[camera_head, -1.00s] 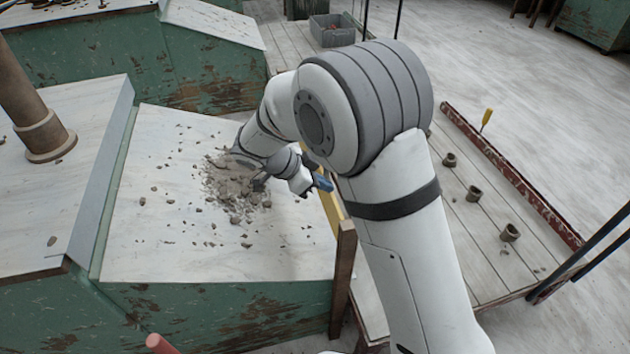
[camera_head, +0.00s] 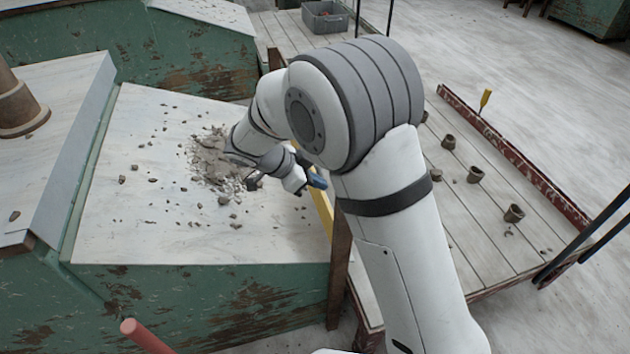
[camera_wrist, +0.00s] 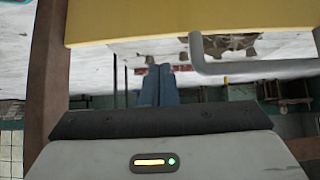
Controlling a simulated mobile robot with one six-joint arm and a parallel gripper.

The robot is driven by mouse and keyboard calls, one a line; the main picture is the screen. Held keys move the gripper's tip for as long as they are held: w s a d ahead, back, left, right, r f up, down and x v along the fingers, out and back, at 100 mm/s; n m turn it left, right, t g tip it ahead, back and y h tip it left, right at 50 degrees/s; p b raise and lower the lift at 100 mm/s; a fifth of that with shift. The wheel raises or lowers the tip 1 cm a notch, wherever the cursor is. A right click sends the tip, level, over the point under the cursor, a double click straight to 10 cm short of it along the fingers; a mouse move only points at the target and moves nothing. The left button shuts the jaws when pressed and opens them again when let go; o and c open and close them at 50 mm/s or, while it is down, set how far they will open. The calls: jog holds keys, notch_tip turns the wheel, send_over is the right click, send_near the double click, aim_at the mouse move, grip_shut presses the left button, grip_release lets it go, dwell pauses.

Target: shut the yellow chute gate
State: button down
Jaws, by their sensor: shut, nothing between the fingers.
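The yellow chute gate (camera_head: 322,207) shows as a narrow strip at the right edge of the pale sloped chute top, partly hidden by my arm. In the wrist view its yellow panel (camera_wrist: 200,22) spans the top, with a grey bar handle (camera_wrist: 255,68) at the right. My gripper (camera_head: 316,181) is close to the gate, its blue fingers together and empty. In the wrist view the fingertips (camera_wrist: 159,72) show below the panel and left of the handle, apart from it in the picture. I cannot tell whether they touch the gate.
A brown wooden post (camera_head: 340,262) stands at the gate's near end. Clay trimmings (camera_head: 212,160) lie on the chute top (camera_head: 200,235). A plank platform (camera_head: 455,225) to the right carries several small brown pots. A grey crate (camera_head: 325,17) stands behind.

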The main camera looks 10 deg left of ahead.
notch_tip(320, 180, down, 4)
jog(key=b, duration=0.2)
jog(key=shift+b, duration=0.3)
jog(key=shift+s, duration=0.1)
jog(key=p, duration=0.3)
send_near(325, 198)
jog(key=shift+w+v, duration=0.1)
jog(key=shift+v, duration=0.75)
jog(key=shift+w+v, duration=0.15)
jog(key=shift+v, duration=0.65)
